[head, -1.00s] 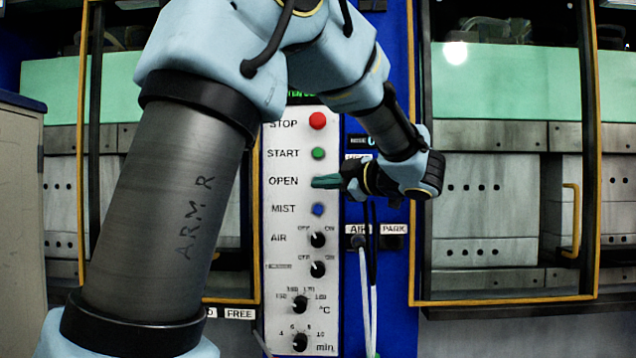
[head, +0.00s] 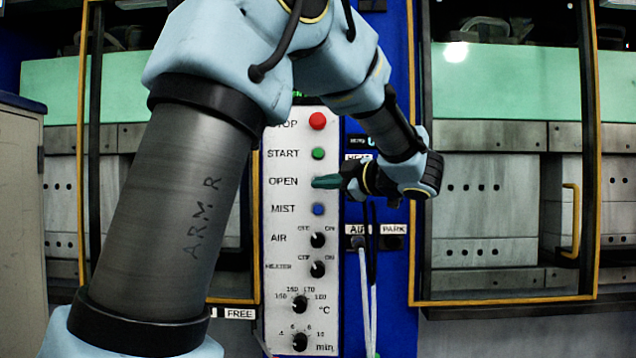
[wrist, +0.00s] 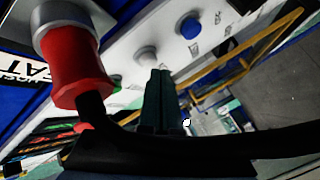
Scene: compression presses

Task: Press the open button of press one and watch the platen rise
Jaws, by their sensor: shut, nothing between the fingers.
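A control panel (head: 328,210) with labels STOP, START, OPEN and MIST stands in the middle of the head view. My gripper (head: 326,182) is shut and empty, its dark green fingertips pointing left at the OPEN row. They cover the open button in the head view. In the wrist view a pale grey button, the open button (wrist: 147,55), shows between a green and a blue one. My shut fingers (wrist: 162,74) are just by it; I cannot tell whether they touch. The platens cannot be clearly made out.
The red stop button (head: 317,121) and green start button (head: 318,153) are above, the blue mist button (head: 318,209) below. Knobs sit lower. Pale hoses (head: 366,300) hang below my gripper. Yellow-edged frames flank the panel. A red handle-like part (wrist: 78,70) is close in the wrist view.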

